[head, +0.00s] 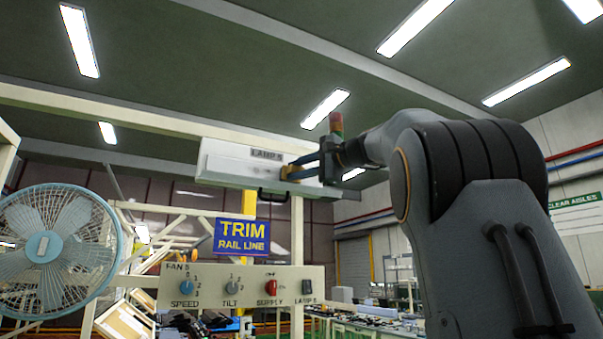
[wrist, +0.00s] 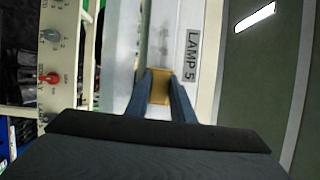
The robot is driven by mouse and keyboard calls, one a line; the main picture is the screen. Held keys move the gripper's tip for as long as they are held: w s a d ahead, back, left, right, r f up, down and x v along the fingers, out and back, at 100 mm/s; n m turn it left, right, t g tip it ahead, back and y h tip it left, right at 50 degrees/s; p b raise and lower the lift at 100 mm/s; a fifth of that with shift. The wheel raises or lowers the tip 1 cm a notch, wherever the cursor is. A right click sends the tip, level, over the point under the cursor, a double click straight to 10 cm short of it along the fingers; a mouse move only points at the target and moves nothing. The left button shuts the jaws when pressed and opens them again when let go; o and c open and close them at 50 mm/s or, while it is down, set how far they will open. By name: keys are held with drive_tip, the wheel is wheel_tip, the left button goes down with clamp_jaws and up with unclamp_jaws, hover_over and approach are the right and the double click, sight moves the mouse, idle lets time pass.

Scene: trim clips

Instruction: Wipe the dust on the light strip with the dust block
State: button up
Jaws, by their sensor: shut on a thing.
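The light strip (head: 228,160) is a long white housing labelled LAMP 5, mounted high on a cream frame in the head view. It also shows in the wrist view (wrist: 172,20), where its label reads LAMP 5. Faint grey smudges show on its face in the wrist view. My gripper (head: 291,171) is at the right part of the strip, its blue fingers shut on a yellow dust block (wrist: 160,86). The block (head: 288,173) is at the strip's front face; whether it touches cannot be told. My fingers hide part of the strip's right end.
A control panel (head: 245,288) with several knobs and switches is below the strip. A blue TRIM RAIL LINE sign (head: 242,236) hangs between them. A blue fan (head: 50,250) stands at the left. A cream post (head: 297,235) rises below the strip's right part.

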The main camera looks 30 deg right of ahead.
drive_tip(key=shift+a+b, duration=0.85)
drive_tip(key=shift+a, duration=7.4)
drive_tip(key=shift+s+d+b, duration=0.1)
drive_tip(key=shift+d+b, duration=0.2)
drive_tip(key=shift+d, duration=3.1)
drive_tip(key=shift+d+p, duration=0.3)
drive_tip(key=shift+d, duration=1.4)
drive_tip(key=shift+d+p, duration=1.4)
drive_tip(key=shift+d, duration=3.55)
drive_tip(key=shift+s+b, duration=1.4)
drive_tip(key=shift+s, duration=1.5)
